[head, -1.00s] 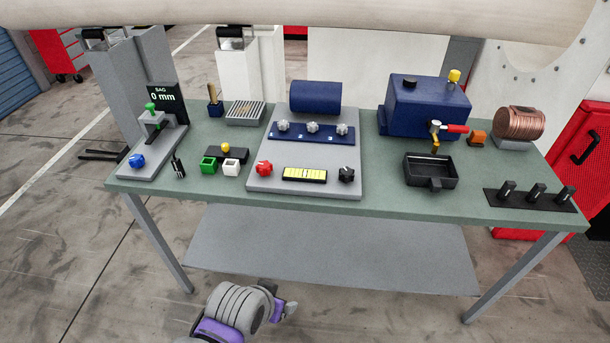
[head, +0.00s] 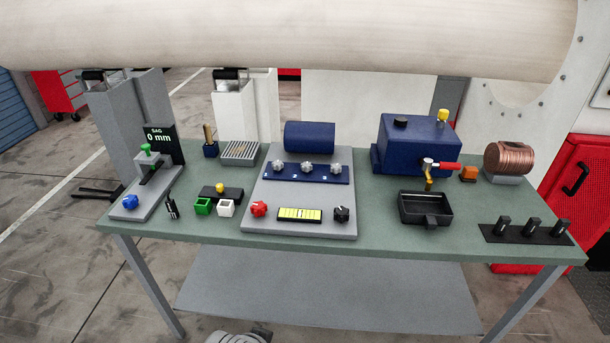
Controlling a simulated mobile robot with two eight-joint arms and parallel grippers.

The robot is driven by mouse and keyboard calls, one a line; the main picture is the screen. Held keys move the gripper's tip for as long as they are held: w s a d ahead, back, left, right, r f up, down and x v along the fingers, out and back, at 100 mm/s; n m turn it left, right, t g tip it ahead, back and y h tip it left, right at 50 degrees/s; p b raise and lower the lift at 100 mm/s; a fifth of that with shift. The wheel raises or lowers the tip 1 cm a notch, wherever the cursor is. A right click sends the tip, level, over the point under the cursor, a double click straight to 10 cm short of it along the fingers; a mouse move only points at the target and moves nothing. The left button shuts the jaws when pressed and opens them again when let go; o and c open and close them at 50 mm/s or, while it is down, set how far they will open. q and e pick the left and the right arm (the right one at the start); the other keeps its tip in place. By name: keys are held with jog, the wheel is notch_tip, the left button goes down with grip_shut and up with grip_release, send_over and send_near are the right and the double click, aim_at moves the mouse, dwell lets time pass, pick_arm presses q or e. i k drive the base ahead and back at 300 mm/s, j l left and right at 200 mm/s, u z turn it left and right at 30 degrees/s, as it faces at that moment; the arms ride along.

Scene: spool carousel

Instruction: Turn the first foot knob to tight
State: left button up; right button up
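Three silver knobs stand in a row on a dark blue bar (head: 305,173): a left one (head: 277,166), a middle one (head: 306,168) and a right one (head: 336,168). The bar lies on a grey plate (head: 262,190), in front of a dark blue cylinder (head: 309,137). A red knob (head: 259,209) and a black knob (head: 342,214) sit at the plate's front, on either side of a yellow level (head: 299,215). I cannot tell from markings which knob is the first foot knob. Neither gripper shows; only a grey part of my arm shows at the bottom edge.
The green table (head: 380,232) carries a sag gauge (head: 160,150) reading 0 mm at left. A blue tank (head: 415,145), black tray (head: 425,208), copper coil (head: 508,158) and black strip with three pegs (head: 525,232) stand right. A large pale roll (head: 300,35) spans above.

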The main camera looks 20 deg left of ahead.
aim_at(277, 165)
jog(key=i+j+u, duration=0.1)
jog(key=u, duration=0.4)
jog(key=i+j+u, duration=0.1)
jog(key=u, duration=0.4)
jog(key=i+u, duration=0.15)
jog(key=u, duration=0.35)
